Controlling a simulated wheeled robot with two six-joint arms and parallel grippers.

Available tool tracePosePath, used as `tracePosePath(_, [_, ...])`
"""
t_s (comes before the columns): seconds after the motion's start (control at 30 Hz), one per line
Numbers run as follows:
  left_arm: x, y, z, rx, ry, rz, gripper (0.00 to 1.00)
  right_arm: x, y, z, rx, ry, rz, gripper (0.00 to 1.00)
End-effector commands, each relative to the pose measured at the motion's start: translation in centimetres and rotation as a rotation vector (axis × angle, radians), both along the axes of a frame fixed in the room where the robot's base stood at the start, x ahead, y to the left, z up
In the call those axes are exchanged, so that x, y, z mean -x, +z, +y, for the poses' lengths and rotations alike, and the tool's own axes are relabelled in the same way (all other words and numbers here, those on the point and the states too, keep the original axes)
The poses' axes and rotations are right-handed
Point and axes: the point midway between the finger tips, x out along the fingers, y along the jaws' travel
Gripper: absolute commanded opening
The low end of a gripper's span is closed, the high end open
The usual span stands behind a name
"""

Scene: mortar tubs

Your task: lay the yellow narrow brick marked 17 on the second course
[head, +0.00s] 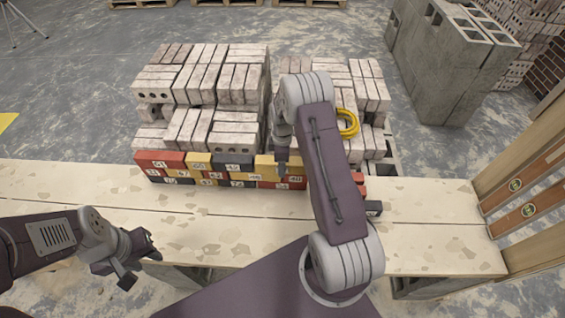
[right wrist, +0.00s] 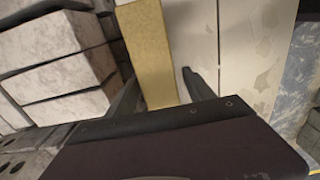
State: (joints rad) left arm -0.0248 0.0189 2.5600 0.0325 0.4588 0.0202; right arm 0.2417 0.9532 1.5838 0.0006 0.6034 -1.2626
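Red, yellow and dark numbered bricks stand in stacked rows along the back of the plank bench (head: 200,215). A yellow brick (head: 265,163) is at their right part, beside my right gripper (head: 282,160); I cannot read a 17 on any brick. In the right wrist view a long yellow brick (right wrist: 150,50) lies between the two spread fingers of my right gripper (right wrist: 162,92), with a gap visible at the right finger. My right arm hides part of the row. My left gripper (head: 138,265) is open and empty over the bench's front edge.
Pale brick stacks (head: 200,95) stand directly behind the numbered rows, with a yellow coil (head: 347,123) on them. Grey blocks (head: 445,60) stand back right. Wooden boards with levels (head: 525,205) stand at the right end. The bench's front and left are clear.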

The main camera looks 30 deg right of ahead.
Motion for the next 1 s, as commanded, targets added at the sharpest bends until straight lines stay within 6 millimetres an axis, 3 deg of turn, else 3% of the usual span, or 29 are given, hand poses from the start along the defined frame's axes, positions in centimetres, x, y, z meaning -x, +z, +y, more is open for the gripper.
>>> tracePosePath(0.23, [0.0,0.2,0.0,0.0,0.0,0.0,0.36,-0.1,1.4,0.0,0.001,0.0,-0.003,0.62])
tracePosePath(0.5, [0.0,0.2,0.0,0.0,0.0,0.0,0.36,-0.1,8.4,0.0,0.001,0.0,-0.006,0.62])
tracePosePath(0.63, [0.0,0.3,0.0,0.0,0.0,0.0,0.36,-0.1,10.8,0.0,0.001,0.0,-0.004,0.62])
tracePosePath(0.9, [0.0,0.3,0.0,0.0,0.0,0.0,0.36,0.1,12.4,0.0,0.0,-0.003,0.0,0.62])
tracePosePath(1.0, [0.0,0.4,0.0,0.0,0.0,0.0,0.36,1.3,13.1,1.5,-0.001,-0.089,-0.01,0.62])
